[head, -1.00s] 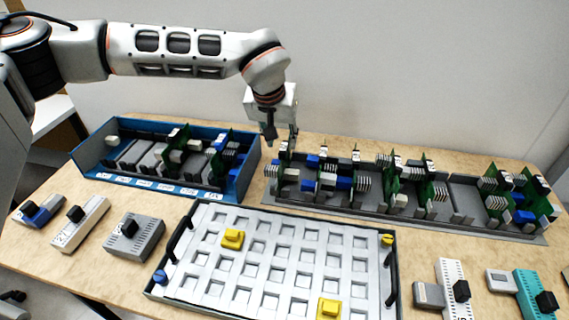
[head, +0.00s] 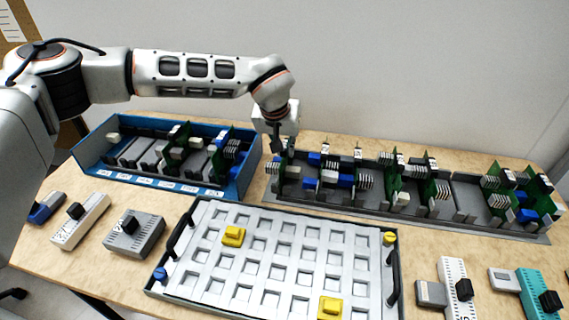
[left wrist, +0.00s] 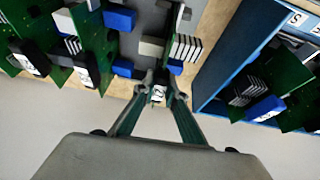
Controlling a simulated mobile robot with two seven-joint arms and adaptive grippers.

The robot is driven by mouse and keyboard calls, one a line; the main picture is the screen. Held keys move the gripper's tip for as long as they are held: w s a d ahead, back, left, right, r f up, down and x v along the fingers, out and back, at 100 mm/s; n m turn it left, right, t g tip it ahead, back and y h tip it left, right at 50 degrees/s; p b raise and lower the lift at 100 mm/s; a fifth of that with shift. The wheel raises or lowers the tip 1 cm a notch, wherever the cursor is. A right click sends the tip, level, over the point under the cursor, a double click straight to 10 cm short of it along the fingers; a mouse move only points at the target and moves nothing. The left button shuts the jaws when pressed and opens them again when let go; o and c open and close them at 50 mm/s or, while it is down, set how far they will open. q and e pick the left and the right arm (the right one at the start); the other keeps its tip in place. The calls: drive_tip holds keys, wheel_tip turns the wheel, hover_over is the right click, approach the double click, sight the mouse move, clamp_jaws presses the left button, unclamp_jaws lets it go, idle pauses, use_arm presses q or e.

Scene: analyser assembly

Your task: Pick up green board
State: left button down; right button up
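A green board (left wrist: 174,40) with white fins and a blue block stands upright in the left end of the long grey rack (head: 400,211). It is seen nearly edge-on in the left wrist view, with a small white numbered label (left wrist: 158,94) at its near end. My left gripper (left wrist: 163,88) is over this board, its fingertips on either side of the label. The fingers look apart, with a narrow gap beside the label; contact is not clear. In the head view the left gripper (head: 283,150) partly hides the board. My right gripper is not in view.
Other green boards (head: 393,170) stand close by in the rack. A blue tray (head: 90,155) with more boards is just left of the gripper. A white grid panel (head: 285,222) with yellow blocks (head: 233,236) lies in front. Grey and teal modules (head: 134,236) lie at both sides.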

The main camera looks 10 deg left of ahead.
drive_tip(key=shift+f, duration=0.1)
use_arm(q)
wheel_tip(320, 180, up, 10)
drive_tip(key=shift+f+p, duration=0.25)
drive_tip(key=shift+p, duration=0.2)
drive_tip(key=shift+r, duration=0.3)
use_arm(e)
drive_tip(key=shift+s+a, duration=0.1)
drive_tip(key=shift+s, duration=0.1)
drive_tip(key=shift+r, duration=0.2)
